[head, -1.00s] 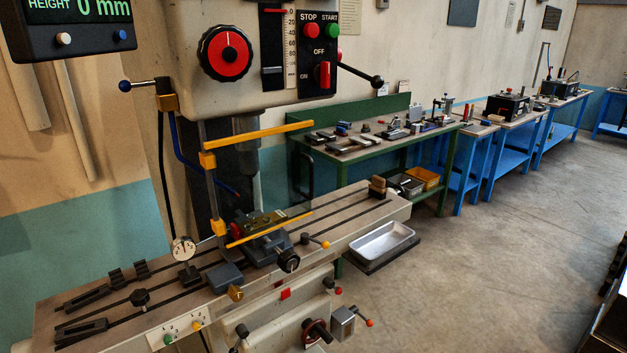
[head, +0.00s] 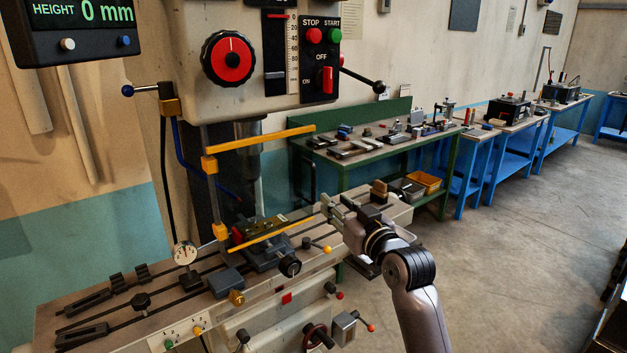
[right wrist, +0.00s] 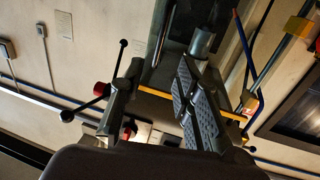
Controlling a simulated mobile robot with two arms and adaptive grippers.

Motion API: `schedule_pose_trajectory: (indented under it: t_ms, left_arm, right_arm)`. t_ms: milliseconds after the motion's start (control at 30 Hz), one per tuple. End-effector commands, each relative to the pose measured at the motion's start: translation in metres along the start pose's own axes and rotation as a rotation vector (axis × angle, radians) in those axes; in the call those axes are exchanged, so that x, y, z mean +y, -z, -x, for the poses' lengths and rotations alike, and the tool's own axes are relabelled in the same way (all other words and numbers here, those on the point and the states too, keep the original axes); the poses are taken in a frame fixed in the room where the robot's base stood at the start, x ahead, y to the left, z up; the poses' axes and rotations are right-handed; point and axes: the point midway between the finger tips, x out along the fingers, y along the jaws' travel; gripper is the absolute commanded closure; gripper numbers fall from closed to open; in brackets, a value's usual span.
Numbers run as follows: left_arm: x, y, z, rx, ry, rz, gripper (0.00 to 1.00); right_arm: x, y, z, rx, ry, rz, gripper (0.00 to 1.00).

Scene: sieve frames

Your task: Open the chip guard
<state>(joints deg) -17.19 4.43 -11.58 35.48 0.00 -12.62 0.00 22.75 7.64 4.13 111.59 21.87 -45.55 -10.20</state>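The chip guard is a clear panel between an upper yellow bar (head: 262,138) and a lower yellow bar (head: 270,233). It hangs from a grey post (head: 213,195) with yellow clamps and stands across the front of the spindle and vise. A dark handle (head: 308,178) shows at its right end. My right gripper (head: 334,207) is just right of the guard's free end, apart from it. In the right wrist view its two fingers (right wrist: 158,105) are spread with nothing between them; a yellow bar (right wrist: 163,93) passes behind them. My left gripper is not in view.
The vise (head: 265,250) sits on the slotted mill table (head: 180,290). A lever with a black knob (head: 378,87) sticks out right of the control panel (head: 320,55). A green workbench (head: 375,145) stands behind. The floor at right is clear.

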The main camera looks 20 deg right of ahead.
Motion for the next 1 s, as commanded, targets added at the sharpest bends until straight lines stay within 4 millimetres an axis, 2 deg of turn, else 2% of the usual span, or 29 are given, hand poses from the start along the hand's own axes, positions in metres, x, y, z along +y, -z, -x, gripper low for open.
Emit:
schedule_pose_trajectory:
  t_ms: [33,200,500,700,1000]
  left_arm:
    - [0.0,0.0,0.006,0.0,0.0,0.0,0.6]
    - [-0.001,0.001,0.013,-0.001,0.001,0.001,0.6]
    - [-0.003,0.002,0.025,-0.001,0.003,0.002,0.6]
    - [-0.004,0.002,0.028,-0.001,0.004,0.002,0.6]
    - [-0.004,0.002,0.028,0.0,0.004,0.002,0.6]
  right_arm:
    - [-0.001,0.003,-0.012,-0.002,0.001,-0.002,0.7]
    - [0.0,0.003,-0.046,-0.001,0.0,-0.002,0.7]
    - [-0.001,0.001,-0.097,-0.003,0.001,-0.001,0.7]
    - [0.0,0.0,-0.116,-0.001,0.001,-0.001,0.7]
    - [0.0,0.0,-0.122,0.0,0.0,0.001,0.7]
